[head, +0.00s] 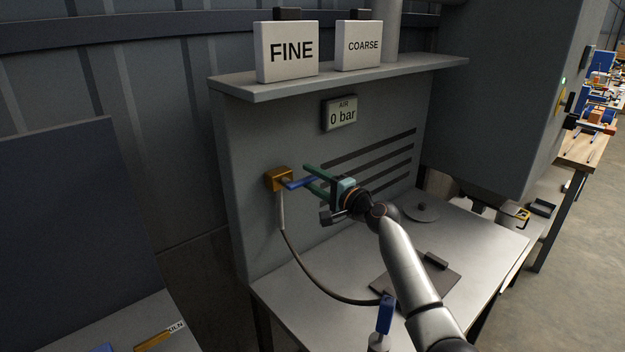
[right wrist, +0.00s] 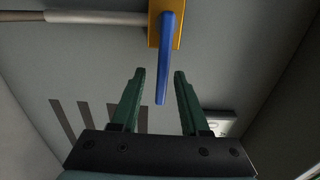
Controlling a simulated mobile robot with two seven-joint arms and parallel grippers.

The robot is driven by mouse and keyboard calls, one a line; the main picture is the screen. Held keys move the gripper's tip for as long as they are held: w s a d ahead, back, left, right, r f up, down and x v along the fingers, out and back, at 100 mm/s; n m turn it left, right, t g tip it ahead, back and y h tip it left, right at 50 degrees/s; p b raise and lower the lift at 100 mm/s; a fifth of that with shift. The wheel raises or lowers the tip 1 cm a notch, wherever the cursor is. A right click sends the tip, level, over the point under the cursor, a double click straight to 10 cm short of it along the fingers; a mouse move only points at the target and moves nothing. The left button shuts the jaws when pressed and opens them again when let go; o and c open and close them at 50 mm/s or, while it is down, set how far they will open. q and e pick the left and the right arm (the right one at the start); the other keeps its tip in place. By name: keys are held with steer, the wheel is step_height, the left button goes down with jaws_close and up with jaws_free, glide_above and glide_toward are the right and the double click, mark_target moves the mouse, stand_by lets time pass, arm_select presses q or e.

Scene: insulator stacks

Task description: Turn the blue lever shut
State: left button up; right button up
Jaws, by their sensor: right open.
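The blue lever (head: 298,184) sticks out sideways to the right from a yellow valve block (head: 279,179) on the grey back panel. My right gripper (head: 306,177) is open, with its green fingers pointing at the valve and the lever's free end reaching between them. In the right wrist view the blue lever (right wrist: 168,60) hangs from the yellow block (right wrist: 154,24), its tip between the two open fingers (right wrist: 158,74). I cannot tell whether either finger touches it. My left gripper is not in view.
A hose (head: 303,268) runs from the valve down to a blue-handled tool (head: 385,314) at the bench's front. The air gauge (head: 340,113) reads 0 bar. A dark plate (head: 452,279) lies on the bench.

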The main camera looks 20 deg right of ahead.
steer(key=v, duration=1.2)
steer(key=shift+s, duration=0.25)
steer(key=shift+d, duration=0.1)
